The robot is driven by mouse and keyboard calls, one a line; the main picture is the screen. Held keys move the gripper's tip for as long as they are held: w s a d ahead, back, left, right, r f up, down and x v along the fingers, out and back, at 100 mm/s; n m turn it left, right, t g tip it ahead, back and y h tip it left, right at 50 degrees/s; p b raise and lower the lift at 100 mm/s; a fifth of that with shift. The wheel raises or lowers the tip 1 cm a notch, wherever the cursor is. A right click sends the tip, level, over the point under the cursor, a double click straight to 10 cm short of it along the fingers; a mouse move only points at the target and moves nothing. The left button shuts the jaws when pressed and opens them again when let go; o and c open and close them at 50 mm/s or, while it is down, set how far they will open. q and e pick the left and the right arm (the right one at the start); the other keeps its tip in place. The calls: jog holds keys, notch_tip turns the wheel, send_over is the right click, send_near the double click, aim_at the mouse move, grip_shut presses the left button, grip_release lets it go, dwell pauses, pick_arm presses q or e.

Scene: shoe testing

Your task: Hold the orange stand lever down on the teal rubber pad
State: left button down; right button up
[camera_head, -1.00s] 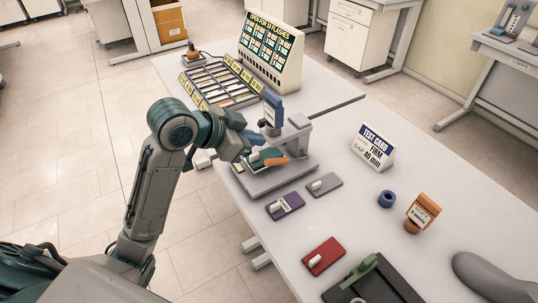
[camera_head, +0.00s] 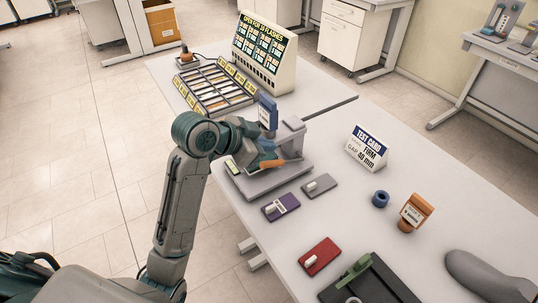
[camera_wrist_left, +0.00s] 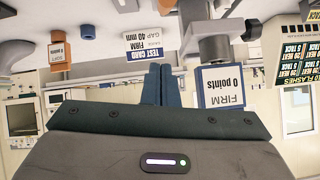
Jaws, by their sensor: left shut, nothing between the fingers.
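The orange stand lever (camera_head: 284,162) lies across the grey test stand (camera_head: 302,177), low over its base. My left gripper (camera_head: 268,149) is shut and empty, with its fingertips just above and left of the lever. I cannot tell whether they touch it. The teal rubber pad is hidden or cannot be told apart from my gripper. The stand's blue-framed sign (camera_head: 268,112) reads FIRM, 0 points in the wrist view (camera_wrist_left: 222,88).
A test card (camera_head: 368,146) reads FIRM, gap 40 mm. Grey (camera_head: 319,186), purple (camera_head: 281,207) and red (camera_head: 319,256) pads lie in front of the stand. A blue ring (camera_head: 380,199) and an orange labelled piece (camera_head: 414,212) stand right. A sorting tray (camera_head: 215,85) is behind.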

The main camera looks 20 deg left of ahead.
aim_at(269, 164)
pick_arm(q)
jog(key=f, duration=0.1)
jog(key=w+f+p, duration=0.1)
jog(key=f, duration=0.1)
jog(key=w+f, duration=0.1)
jog(key=f, duration=0.1)
jog(key=shift+d+p, duration=0.35)
jog(key=shift+p, duration=0.05)
jog(key=shift+s+a+f, duration=0.1)
jog(key=shift+a+f, duration=0.2)
jog(key=shift+f, duration=0.1)
jog(key=shift+d+f, duration=0.1)
